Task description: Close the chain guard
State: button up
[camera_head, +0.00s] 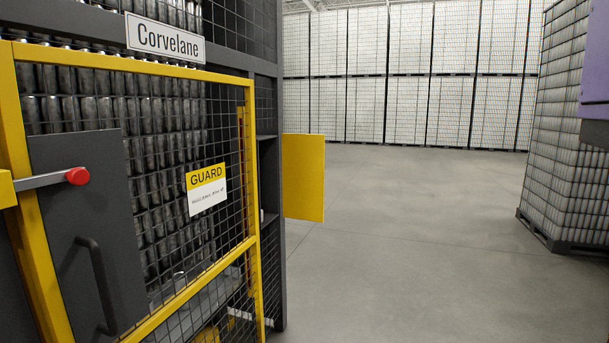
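A yellow-framed mesh guard (205,245) fills the left side, with a label reading GUARD (206,190) on its mesh. A dark plate (95,150) with a black bar handle (98,285) is on its left part. A grey lever with a red knob (77,176) reaches across that plate from the left. A plain yellow panel (304,177) stands out to the right beyond the dark corner post; its hinge side is hidden by the post. No label tells which of these is the chain guard. My gripper is not in view.
The machine bears a Corvelane sign (165,38), with stacked cans (70,110) behind the mesh. A wrapped pallet stack (570,140) stands at the right. More pallets (400,75) line the back. The grey floor (410,240) between is clear.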

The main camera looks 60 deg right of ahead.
aim_at(303, 155)
jog(key=z, duration=1.15)
jog(key=i+l, duration=0.55)
jog(key=i+l+u, duration=0.15)
jog(key=i+l, duration=1)
jog(key=l, duration=0.25)
jog(key=j+u, duration=0.05)
